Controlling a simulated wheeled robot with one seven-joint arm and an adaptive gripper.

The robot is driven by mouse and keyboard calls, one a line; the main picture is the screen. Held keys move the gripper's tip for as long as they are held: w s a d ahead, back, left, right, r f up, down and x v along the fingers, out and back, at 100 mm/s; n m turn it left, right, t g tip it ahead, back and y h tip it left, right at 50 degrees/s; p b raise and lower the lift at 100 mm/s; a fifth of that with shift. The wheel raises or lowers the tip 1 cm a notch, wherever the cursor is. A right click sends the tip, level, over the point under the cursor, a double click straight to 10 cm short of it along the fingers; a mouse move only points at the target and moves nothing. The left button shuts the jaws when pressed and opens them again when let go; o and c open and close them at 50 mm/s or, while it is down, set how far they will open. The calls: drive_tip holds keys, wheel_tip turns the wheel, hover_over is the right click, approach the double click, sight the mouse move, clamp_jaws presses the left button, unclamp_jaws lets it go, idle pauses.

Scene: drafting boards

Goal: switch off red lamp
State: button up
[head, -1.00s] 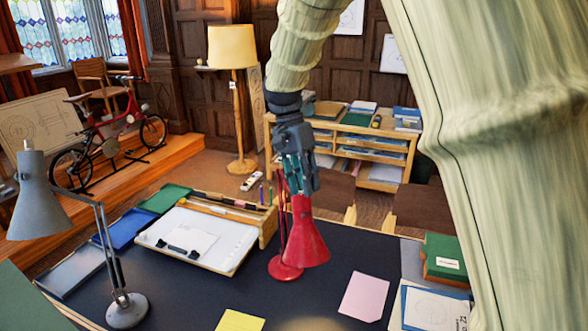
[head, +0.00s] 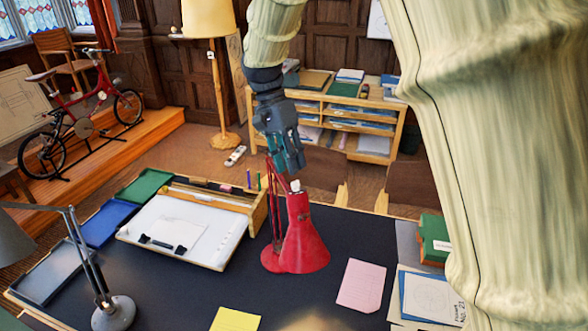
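The red lamp (head: 304,238) stands on the dark desk (head: 205,287), its shade pointing down and its thin red arm to the left. A small whitish piece (head: 295,186) shows on top of the shade. The shade's underside is hidden, so I cannot tell whether the lamp is lit.
A grey lamp (head: 113,312) stands at the desk's left. A white board (head: 190,222) with trays lies left of the red lamp. Pink paper (head: 361,286) and yellow paper (head: 236,320) lie in front. A green box (head: 433,238) is at right. Shelves (head: 350,118) stand behind.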

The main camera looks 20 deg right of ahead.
sight(297, 181)
drive_tip(key=x, duration=0.2)
drive_tip(key=p+x, duration=0.1)
drive_tip(key=shift+s+d+f, duration=0.25)
drive_tip(key=shift+s, duration=0.15)
drive_tip(key=shift+w+f, duration=0.15)
drive_tip(key=shift+f, duration=0.2)
clamp_jaws()
